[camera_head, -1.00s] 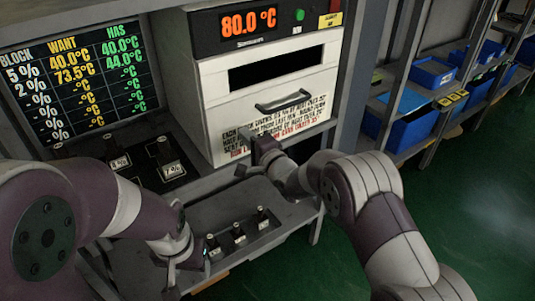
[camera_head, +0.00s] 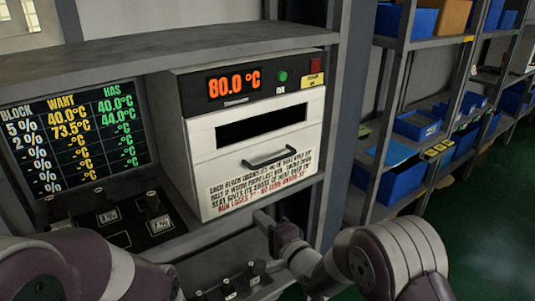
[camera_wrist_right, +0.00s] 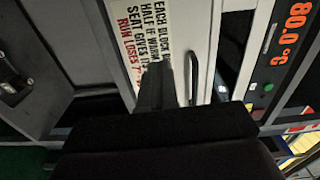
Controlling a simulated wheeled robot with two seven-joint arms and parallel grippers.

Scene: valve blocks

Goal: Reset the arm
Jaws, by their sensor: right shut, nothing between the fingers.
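My right gripper (camera_head: 263,219) is shut and empty. It is just below the white oven front (camera_head: 201,150), near the shelf edge. In the right wrist view its closed fingers (camera_wrist_right: 156,86) stand in front of the printed white panel, beside the dark bar handle (camera_wrist_right: 193,78). My left arm (camera_head: 100,262) comes in at the lower left; its gripper is out of the picture. Valve blocks stand on a dark pad left of the oven, among them one labelled 7 % (camera_head: 157,216). Several more (camera_head: 229,289) stand in the tray at the bottom edge.
The oven display (camera_head: 234,83) reads 80.0 °C, and its drawer is shut. A board (camera_head: 75,135) at the left lists blocks with wanted and actual temperatures. Shelves with blue bins (camera_head: 402,182) stand at the right, past a grey post. Green floor is open at far right.

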